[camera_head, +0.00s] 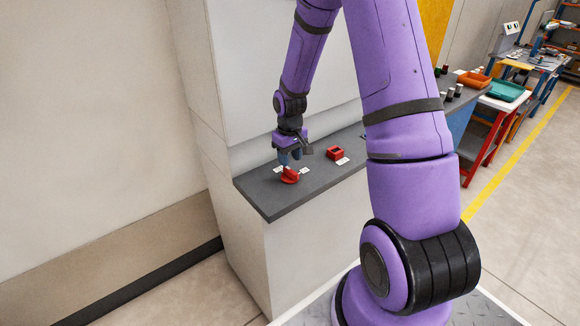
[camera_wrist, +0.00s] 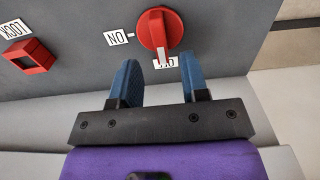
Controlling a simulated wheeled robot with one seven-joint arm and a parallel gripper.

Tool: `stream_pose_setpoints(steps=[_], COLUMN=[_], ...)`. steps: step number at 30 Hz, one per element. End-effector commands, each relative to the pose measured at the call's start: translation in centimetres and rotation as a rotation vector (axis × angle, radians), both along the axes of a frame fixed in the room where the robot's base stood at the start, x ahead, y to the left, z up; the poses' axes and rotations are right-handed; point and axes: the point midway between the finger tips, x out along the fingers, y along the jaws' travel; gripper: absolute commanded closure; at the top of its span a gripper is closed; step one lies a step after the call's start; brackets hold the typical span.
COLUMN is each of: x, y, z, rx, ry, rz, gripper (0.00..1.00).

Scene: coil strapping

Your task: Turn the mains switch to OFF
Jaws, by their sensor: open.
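The mains switch (camera_wrist: 160,28) is a red round rotary knob with a raised bar handle, set on a dark grey panel. In the wrist view the handle points down, towards my gripper, and its pale-marked end lies over a white label (camera_wrist: 172,62) that is partly covered. A second label (camera_wrist: 118,37), reading ON upside down, is left of the knob. In the head view my gripper (camera_head: 290,158) is just above the switch (camera_head: 290,176); contact cannot be told.
A red square frame (camera_wrist: 30,56) with a label reading LOCK upside down stands on the same panel; it also shows in the head view (camera_head: 335,153). The grey ledge (camera_head: 270,207) is otherwise mostly clear. A light cabinet wall (camera_head: 265,70) rises behind it.

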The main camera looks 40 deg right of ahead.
Motion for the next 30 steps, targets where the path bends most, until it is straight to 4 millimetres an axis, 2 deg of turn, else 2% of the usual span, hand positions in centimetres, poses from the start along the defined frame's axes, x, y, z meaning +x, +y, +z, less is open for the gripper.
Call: stream_pose_setpoints(steps=[3,10,15,30], x=[0.1,0.0,0.0,0.0], y=[-0.1,-0.1,0.0,0.0], z=[2.3,5.2,5.8,5.9], rx=[-0.001,-0.001,0.0,0.0], ry=[-0.005,-0.002,0.0,0.0], rz=[-0.002,-0.001,-0.001,0.0], gripper=[0.58,0.58,0.58,0.58])
